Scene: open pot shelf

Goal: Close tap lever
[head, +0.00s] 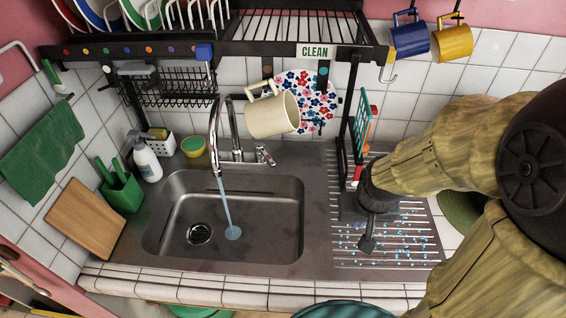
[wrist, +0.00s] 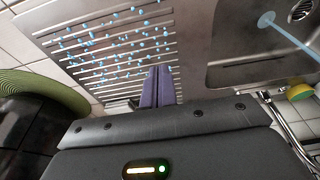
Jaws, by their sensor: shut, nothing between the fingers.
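The chrome tap (head: 217,135) stands behind the sink, and a blue water stream (head: 226,203) runs from its spout into the basin. Its small lever (head: 264,154), with a coloured mark, is at the right of the tap base. In the wrist view the chrome tap (wrist: 281,118) is at the right edge, partly cut off, and the stream (wrist: 287,36) shows above it; I cannot make out the lever there. My gripper (head: 367,245) is over the ribbed drainboard, right of the sink and well apart from the lever. Its purple fingers (wrist: 157,88) are together and empty.
A cream mug (head: 273,115) hangs close above the lever. The sink (head: 270,215) is empty apart from water. The drainboard (head: 400,262) carries blue droplets.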

